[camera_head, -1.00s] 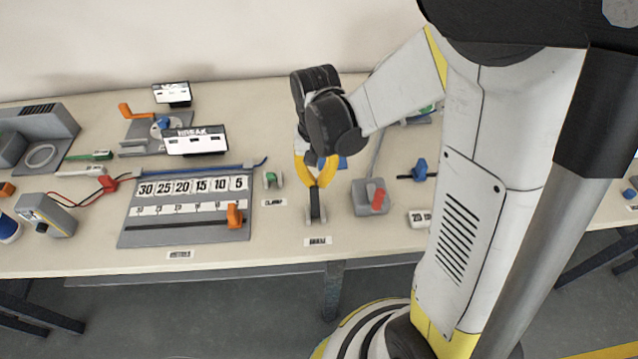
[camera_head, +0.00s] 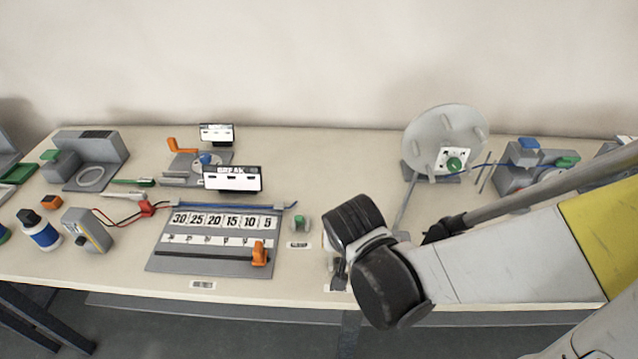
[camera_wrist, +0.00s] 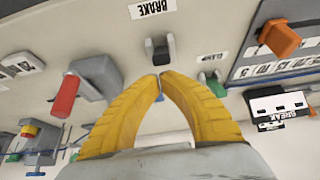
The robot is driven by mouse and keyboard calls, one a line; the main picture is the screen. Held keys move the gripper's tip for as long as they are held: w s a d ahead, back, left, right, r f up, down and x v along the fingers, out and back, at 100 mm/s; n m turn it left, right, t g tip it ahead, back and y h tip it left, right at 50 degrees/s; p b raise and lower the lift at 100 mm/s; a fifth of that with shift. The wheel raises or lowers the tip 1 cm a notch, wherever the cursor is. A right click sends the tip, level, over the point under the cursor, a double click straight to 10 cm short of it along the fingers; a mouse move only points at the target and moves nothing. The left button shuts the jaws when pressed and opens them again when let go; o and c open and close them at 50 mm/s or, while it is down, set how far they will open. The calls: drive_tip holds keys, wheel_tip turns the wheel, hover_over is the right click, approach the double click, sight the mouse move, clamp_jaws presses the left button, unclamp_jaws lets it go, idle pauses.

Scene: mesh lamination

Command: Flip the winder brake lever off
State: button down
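The winder brake lever (camera_wrist: 158,48) is a small dark lever in a light grey bracket, beside the label reading BRAKE (camera_wrist: 152,8) in the wrist view. In the head view my wrist hides the fingers and most of the brake, and only a dark part of the brake (camera_head: 338,274) shows at the table's front edge.
A grey block with a red handle (camera_wrist: 66,96) stands left of the brake in the wrist view. A small green clamp (camera_wrist: 214,84) is on its right.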

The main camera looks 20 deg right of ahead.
drive_tip(key=shift+s+a+f, duration=0.1)
drive_tip(key=shift+s+a, duration=0.05)
drive_tip(key=shift+s, duration=0.25)
drive_tip(key=shift+s, duration=0.1)
idle(0.4)
drive_tip(key=shift+w+r, duration=0.3)
drive_tip(key=shift+w, duration=0.05)
drive_tip(key=p+v, duration=0.6)
drive_tip(key=v, duration=0.3)
drive_tip(key=shift+s, duration=0.25)
